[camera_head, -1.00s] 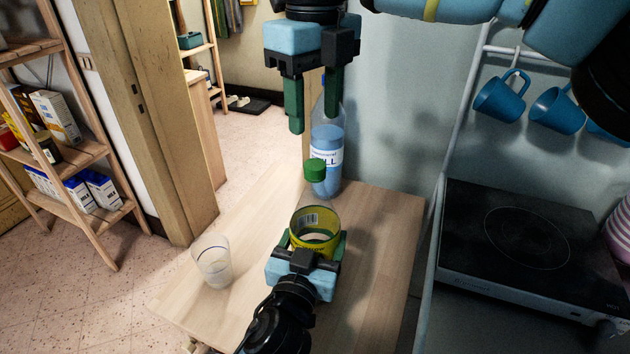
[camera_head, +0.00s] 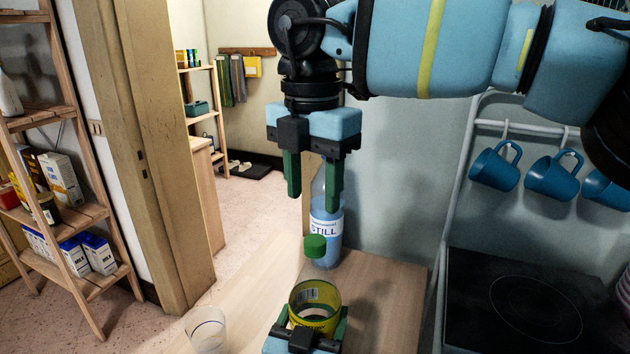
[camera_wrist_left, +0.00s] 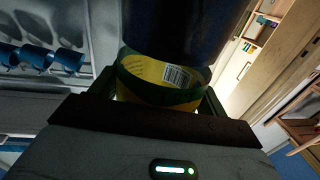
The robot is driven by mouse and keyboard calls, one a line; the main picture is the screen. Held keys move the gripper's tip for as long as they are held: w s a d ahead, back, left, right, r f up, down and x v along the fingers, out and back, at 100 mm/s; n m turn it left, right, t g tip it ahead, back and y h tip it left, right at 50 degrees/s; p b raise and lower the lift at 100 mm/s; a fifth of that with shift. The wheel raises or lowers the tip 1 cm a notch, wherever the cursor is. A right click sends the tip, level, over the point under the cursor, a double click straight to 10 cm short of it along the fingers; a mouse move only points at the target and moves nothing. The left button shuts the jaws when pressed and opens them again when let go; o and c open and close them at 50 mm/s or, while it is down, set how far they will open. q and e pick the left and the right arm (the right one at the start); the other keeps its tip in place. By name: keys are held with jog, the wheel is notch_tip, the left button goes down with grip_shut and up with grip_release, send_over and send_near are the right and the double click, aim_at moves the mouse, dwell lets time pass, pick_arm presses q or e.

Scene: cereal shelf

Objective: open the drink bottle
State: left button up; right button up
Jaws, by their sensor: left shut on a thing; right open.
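The drink bottle (camera_head: 316,297) stands upright, with a green cap (camera_head: 315,246), a clear upper part and a yellow label with a barcode. My left gripper (camera_head: 310,322) is shut around its lower body. The yellow label also shows in the left wrist view (camera_wrist_left: 160,80), between the left fingers; the bottle's upper part looks dark there. My right gripper (camera_head: 314,198) points down above the green cap, open and empty. Its two green fingers are apart, and a gap shows between their tips and the cap.
A clear water bottle (camera_head: 327,228) with a white label stands behind the green cap, partly hidden by a right finger. A clear glass (camera_head: 206,330) stands on the wooden table (camera_head: 385,290) at left. A black hob (camera_head: 530,305) and hanging blue mugs (camera_head: 495,168) are at right.

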aim_at(316, 240)
jog(key=m, duration=0.5)
jog(key=shift+r, duration=0.1)
jog(key=m, duration=0.5)
jog(key=shift+w+d, duration=0.15)
jog(key=shift+f, duration=4)
